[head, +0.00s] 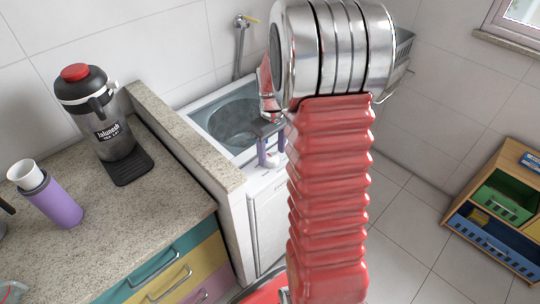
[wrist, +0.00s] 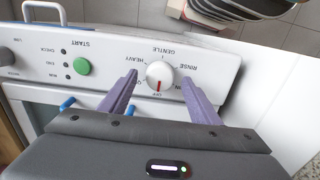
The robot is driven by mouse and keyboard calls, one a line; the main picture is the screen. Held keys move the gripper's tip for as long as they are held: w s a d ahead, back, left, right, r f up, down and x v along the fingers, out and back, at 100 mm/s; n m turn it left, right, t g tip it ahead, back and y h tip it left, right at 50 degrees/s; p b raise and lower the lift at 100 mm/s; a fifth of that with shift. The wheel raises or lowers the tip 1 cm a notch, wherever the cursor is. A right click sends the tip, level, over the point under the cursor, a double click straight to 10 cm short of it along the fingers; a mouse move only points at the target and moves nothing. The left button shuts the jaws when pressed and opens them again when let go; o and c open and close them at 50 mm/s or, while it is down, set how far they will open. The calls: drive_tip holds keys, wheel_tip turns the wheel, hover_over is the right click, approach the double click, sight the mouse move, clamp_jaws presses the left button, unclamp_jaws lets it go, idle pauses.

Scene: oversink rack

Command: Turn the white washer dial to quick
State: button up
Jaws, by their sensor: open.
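The white washer dial (wrist: 160,75) is on the white control panel (wrist: 215,62) in the wrist view. Its red mark points down at the OFF label. HEAVY is to its left, GENTLE above it and RINSE to its right. A label at the lower left is mostly hidden by a finger, and one at the lower right is partly hidden. My gripper (wrist: 160,77) is open, with one purple finger on each side of the dial. Small gaps show between fingers and dial; I cannot tell contact. In the head view my gripper (head: 270,150) is at the white washer (head: 267,215).
A green START button (wrist: 82,67) and a grey knob (wrist: 6,57) are left of the dial. In the head view, a sink (head: 232,125) is behind my gripper. A speckled counter (head: 130,215) at left holds a black dispenser (head: 110,135) and a purple bottle (head: 58,202).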

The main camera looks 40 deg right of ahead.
drive_tip(key=shift+f, duration=0.85)
drive_tip(key=shift+c, duration=0.3)
